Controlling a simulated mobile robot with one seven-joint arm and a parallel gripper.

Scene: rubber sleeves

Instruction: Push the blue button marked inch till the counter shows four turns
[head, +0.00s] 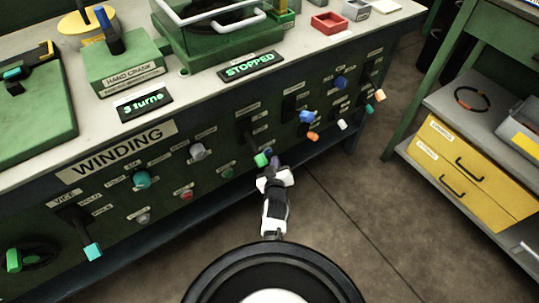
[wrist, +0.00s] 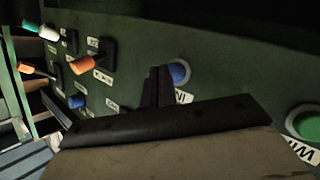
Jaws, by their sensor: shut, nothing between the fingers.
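The blue button (wrist: 181,73) shows in the wrist view on the green panel, with a label starting "IN" partly hidden below it. My gripper (wrist: 158,72) is shut and empty; its dark fingertips overlap the button's left edge in that view. I cannot tell whether they touch it. In the head view my gripper (head: 272,165) is at the front panel, beside a green-ended lever (head: 261,159), and mostly covers the button there. The counter (head: 143,103) on the bench top reads "3 turns". A second display (head: 250,66) reads "STOPPED".
A green button (wrist: 304,122) labelled "WIN..." sits right of the blue one in the wrist view. Orange-tipped (wrist: 90,64) and white-tipped levers stick out from the panel. A shelf with yellow drawers (head: 470,165) stands at the right. The floor between is clear.

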